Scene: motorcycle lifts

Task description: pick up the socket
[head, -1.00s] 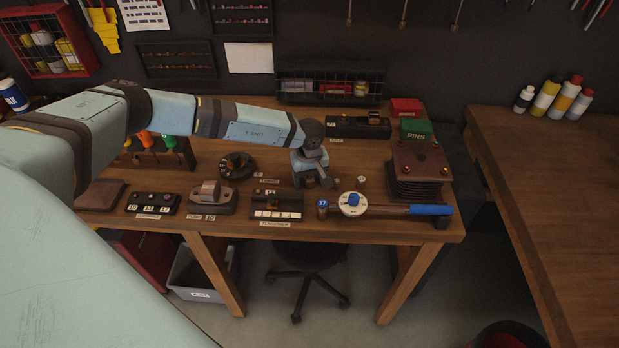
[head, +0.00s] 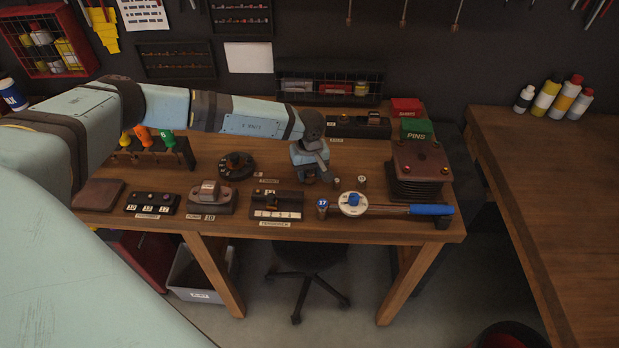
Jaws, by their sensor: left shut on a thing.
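My left gripper (head: 322,178) points down over the middle of the workbench, behind the torque wrench. It is shut on a small socket, mostly hidden by the fingers; whether it touches the bench I cannot tell. A small grey socket (head: 337,183) stands just right of the fingers. Another small socket (head: 362,181) stands further right. A socket with a blue top marked 17 (head: 322,207) stands in front, at the left end of the torque wrench (head: 390,209), which has a white dial and blue grip. My right gripper is not in view.
A stack of dark plates (head: 420,172) stands at the right, with a green pins box (head: 416,129) and a red box (head: 406,106) behind it. A round dark holder (head: 236,166) and a black block with white labels (head: 277,205) lie left of the gripper.

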